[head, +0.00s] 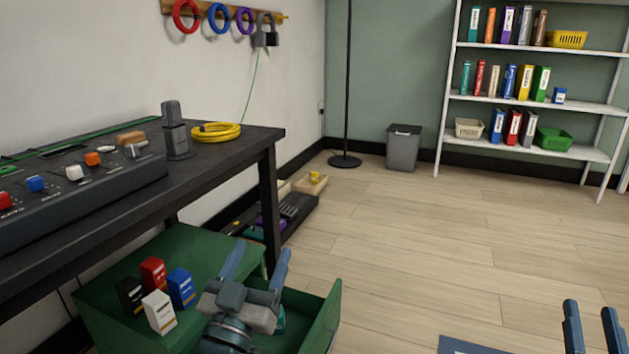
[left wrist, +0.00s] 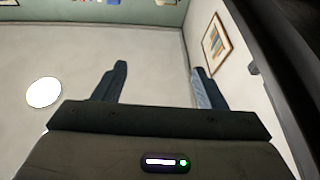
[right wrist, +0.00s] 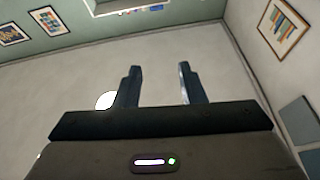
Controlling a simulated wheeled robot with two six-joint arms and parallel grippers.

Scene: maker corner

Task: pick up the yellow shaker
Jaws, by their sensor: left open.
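I cannot make out a yellow shaker for certain in any view. A small yellow thing (head: 315,177) sits on a light wooden box on the floor beyond the workbench, too small to identify. My left gripper (head: 262,247) is open and empty, above the open drawer (head: 325,310) of the green cabinet (head: 200,248). A teal thing (head: 281,318) in the drawer is mostly hidden by it. In the left wrist view (left wrist: 158,82) its fingers are apart. My right gripper (head: 591,308) is at the lower right, open and empty, also in the right wrist view (right wrist: 158,80).
Black (head: 130,296), red (head: 153,273), blue (head: 181,287) and white (head: 159,312) cartons stand on the cabinet top. The dark workbench (head: 235,150) overhangs the cabinet, its leg (head: 269,205) close behind my left gripper. The wooden floor to the right is mostly clear.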

